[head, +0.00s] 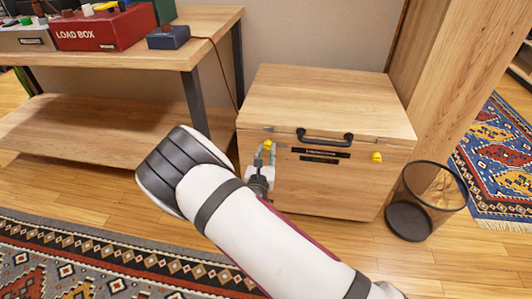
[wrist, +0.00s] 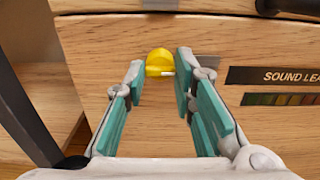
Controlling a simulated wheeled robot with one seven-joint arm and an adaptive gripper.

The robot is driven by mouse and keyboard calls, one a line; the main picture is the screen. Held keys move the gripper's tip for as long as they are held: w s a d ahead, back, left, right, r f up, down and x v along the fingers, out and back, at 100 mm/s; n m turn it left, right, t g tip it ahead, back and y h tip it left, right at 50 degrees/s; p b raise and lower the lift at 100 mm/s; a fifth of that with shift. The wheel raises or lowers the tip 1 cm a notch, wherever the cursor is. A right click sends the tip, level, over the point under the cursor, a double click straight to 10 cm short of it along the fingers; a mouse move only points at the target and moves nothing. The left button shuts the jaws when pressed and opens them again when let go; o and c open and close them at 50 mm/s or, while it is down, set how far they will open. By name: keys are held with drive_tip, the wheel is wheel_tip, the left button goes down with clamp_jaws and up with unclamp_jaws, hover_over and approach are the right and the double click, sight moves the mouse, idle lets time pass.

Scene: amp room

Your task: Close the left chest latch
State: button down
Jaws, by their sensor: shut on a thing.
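The wooden chest (head: 325,97) stands on the floor with its lid down. The yellow left latch (head: 268,145) is on the upper left of its front face; in the wrist view the latch (wrist: 159,58) shows below the lid seam. My gripper (head: 265,157) reaches the latch from the front. In the wrist view my gripper (wrist: 160,73) has its teal-padded fingers on either side of the latch, shut on it near the tips. The fingers partly hide the latch in the head view. The yellow right latch (head: 377,157) is at the right of the front.
A black handle (head: 325,138) is on the chest's front edge, above dark labels (head: 320,153). A wooden bench (head: 130,55) with a red load box (head: 100,28) stands left. A mesh bin (head: 425,200) and a wooden post (head: 450,80) are right. A patterned rug (head: 100,265) lies in front.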

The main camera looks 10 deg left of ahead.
drive_tip(key=shift+n+p, duration=0.3)
drive_tip(key=shift+p, duration=0.05)
drive_tip(key=n+p, duration=0.3)
drive_tip(key=shift+r+n+p, duration=0.15)
drive_tip(key=shift+n+p, duration=0.15)
drive_tip(key=shift+p, duration=0.1)
drive_tip(key=n+p, duration=0.3)
drive_tip(key=n, duration=0.1)
drive_tip(key=shift+n, duration=0.3)
drive_tip(key=n+p, duration=0.1)
drive_tip(key=n, duration=0.3)
drive_tip(key=n+p, duration=0.1)
drive_tip(key=n, duration=0.4)
drive_tip(key=shift+f, duration=0.2)
drive_tip(key=c, duration=1.3)
unclamp_jaws()
